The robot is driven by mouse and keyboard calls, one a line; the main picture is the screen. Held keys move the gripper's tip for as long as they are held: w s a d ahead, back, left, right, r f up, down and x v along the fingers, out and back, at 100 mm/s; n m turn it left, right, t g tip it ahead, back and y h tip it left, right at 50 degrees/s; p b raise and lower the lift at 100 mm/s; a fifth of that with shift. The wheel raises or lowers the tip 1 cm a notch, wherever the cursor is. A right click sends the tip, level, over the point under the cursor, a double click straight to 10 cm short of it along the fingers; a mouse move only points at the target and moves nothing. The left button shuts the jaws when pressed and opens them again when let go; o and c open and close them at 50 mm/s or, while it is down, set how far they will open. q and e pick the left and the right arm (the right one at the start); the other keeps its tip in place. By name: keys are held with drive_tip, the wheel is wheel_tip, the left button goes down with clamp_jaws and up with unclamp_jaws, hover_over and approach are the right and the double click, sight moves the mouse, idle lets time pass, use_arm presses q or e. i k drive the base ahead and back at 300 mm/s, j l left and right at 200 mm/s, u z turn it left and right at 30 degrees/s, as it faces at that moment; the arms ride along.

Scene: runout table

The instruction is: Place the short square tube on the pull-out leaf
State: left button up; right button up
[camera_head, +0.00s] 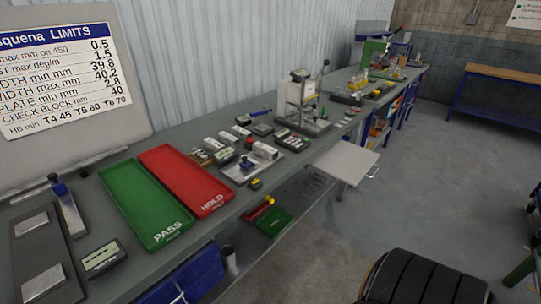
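The pull-out leaf (345,160) is a pale flat panel that juts out from the front of the long bench, right of the middle of the view. Its top looks bare, and a small handle shows at its right edge. I cannot pick out the short square tube with certainty among the small items on the bench. Neither of my grippers shows in this view.
The long grey bench (232,210) holds a green PASS tray (146,203), a red HOLD tray (186,180), a press-like stand (300,100) and several small gauges and blocks. A green bin (274,222) sits below. Open floor (430,170) lies right of the leaf.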

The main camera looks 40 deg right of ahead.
sight(337, 161)
drive_tip(key=i+l+u, duration=0.1)
drive_tip(key=l, duration=1.85)
drive_tip(key=i+l+u, duration=0.1)
drive_tip(key=l, duration=1.85)
